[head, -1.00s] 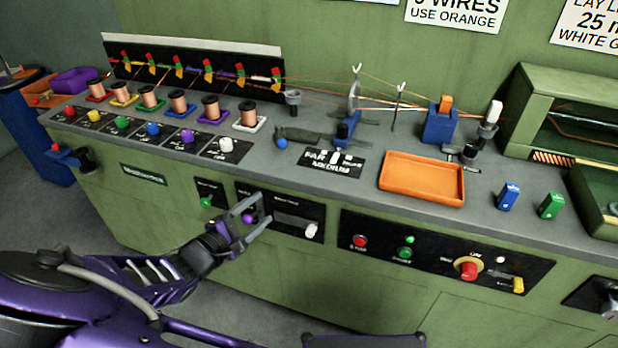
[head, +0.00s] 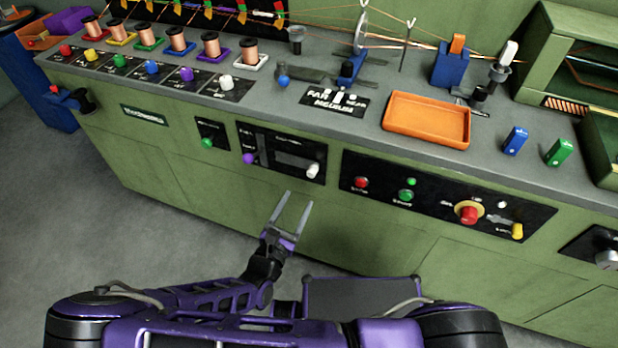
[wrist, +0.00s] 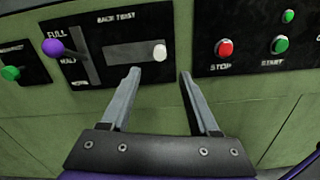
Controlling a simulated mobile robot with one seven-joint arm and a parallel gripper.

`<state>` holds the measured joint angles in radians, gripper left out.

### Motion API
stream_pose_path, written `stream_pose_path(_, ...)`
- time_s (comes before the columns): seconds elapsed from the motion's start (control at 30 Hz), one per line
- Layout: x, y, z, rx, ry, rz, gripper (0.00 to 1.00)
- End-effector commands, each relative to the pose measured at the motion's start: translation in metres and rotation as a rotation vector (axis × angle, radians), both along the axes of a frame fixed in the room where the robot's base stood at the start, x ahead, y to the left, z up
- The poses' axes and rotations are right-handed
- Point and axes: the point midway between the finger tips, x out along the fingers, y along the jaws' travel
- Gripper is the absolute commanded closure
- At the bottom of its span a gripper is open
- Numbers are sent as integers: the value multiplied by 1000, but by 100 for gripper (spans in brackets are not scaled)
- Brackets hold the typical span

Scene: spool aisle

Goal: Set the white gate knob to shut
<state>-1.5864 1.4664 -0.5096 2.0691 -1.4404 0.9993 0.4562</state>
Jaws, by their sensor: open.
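My gripper (head: 298,198) is open and empty, in front of the green bench face and just below the slotted black panel. In the wrist view its fingertips (wrist: 159,73) point toward a white knob (wrist: 160,52) at the right end of a horizontal slot labelled like "BACK TWIST". That knob (head: 313,171) stands clear of the fingers in the head view. Another white knob (head: 226,82) sits on a black plate on the bench top, and a white-topped lever (head: 509,50) stands at the right. No readable label shows which one is the gate knob.
A purple knob (wrist: 53,47) stands left of the white one, beside "FULL" and "HALF" marks, with a green knob (wrist: 10,73) farther left. Red stop (wrist: 225,48) and green start (wrist: 279,44) buttons are to the right. An orange tray (head: 427,120) lies on the bench.

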Motion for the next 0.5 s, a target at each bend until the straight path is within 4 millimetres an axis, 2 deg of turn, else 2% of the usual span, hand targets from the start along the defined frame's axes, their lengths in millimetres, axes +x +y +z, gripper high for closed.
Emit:
stream_pose_path(0.2, 45, -18, -1, -1, -1, -2, 38)
stream_pose_path(0.4, 75, -27, -1, 1, -1, -1, 38)
stream_pose_path(0.5, 83, -31, 0, 0, 0, -1, 38)
